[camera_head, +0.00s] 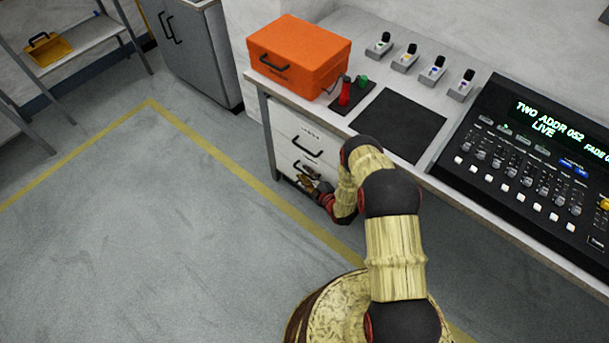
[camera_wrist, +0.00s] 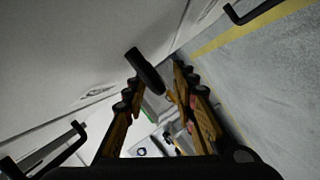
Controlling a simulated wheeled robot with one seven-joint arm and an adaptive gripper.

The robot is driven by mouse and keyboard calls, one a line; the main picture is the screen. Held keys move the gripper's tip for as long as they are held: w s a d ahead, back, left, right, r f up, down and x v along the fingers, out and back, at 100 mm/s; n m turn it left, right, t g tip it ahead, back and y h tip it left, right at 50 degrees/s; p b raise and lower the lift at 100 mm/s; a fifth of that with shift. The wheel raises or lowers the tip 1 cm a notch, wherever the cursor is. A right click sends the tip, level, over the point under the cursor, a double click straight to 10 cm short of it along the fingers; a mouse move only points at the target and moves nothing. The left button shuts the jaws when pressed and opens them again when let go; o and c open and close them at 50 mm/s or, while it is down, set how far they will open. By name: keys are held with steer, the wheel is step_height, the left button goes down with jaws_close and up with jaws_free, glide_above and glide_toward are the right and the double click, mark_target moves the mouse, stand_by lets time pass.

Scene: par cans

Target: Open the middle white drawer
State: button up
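The white drawer unit (camera_head: 288,128) stands under the bench, with black bar handles on its fronts. The top handle (camera_head: 307,149) is clear of my arm. The middle white drawer is partly hidden by my gripper (camera_head: 309,181), which is low at the front of the unit. In the wrist view my gripper (camera_wrist: 155,82) is open, its two fingers apart. A black handle (camera_wrist: 146,70) shows between and just beyond the fingertips. I cannot tell whether either finger touches it. Other handles show at the lower left (camera_wrist: 60,148) and upper right (camera_wrist: 250,12).
The bench (camera_head: 375,75) carries an orange case (camera_head: 297,55), a red-and-green item (camera_head: 346,91), a black mat (camera_head: 398,123) and a lighting console (camera_head: 530,155). A grey cabinet (camera_head: 195,55) stands to the left. The floor (camera_head: 150,220) left of the drawers is clear.

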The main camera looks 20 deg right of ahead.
steer(key=shift+w+a, duration=0.1)
steer(key=shift+w, duration=0.25)
steer(key=shift+c, duration=0.3)
jaws_close()
stand_by(0.5)
